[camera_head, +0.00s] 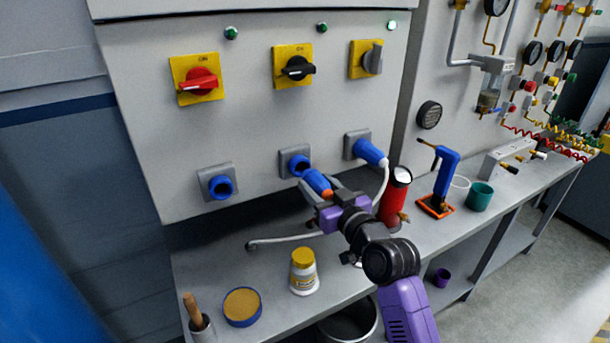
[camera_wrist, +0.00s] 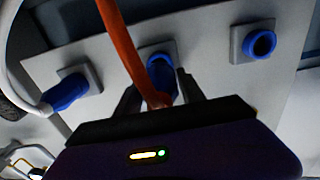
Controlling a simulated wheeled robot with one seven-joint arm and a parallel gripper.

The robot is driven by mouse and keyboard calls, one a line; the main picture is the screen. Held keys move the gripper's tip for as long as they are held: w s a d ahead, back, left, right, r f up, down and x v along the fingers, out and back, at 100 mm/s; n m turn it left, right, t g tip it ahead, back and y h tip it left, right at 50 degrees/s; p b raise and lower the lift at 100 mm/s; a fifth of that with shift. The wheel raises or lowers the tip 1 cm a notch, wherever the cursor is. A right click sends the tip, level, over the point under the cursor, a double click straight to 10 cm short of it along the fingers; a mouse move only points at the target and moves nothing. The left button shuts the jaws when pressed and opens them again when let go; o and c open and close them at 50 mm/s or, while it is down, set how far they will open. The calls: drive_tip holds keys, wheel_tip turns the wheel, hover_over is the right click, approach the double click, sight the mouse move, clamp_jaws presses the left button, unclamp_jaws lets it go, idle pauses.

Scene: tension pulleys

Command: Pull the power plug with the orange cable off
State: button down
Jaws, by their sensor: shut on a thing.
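The blue power plug with an orange end (camera_head: 315,181) is in my gripper (camera_head: 324,190), at the middle socket (camera_head: 294,161) of the panel. In the head view the dark opening of the socket shows beside the plug's front, so the plug seems drawn out at least partly; whether its tip still touches is unclear. In the wrist view the orange cable (camera_wrist: 122,45) runs from the plug up across the picture, between my fingers (camera_wrist: 158,92). My gripper is shut on the plug, and its fingers hide part of it.
Another blue plug with a white cable (camera_head: 370,152) sits in the right socket; the left socket (camera_head: 220,186) is empty. Three switches sit above. A red cylinder (camera_head: 394,202), a white bottle (camera_head: 303,275) and a yellow-topped tin (camera_head: 242,308) stand on the bench below.

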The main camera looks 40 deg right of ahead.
drive_tip(key=shift+s+a, duration=0.15)
drive_tip(key=shift+s, duration=0.5)
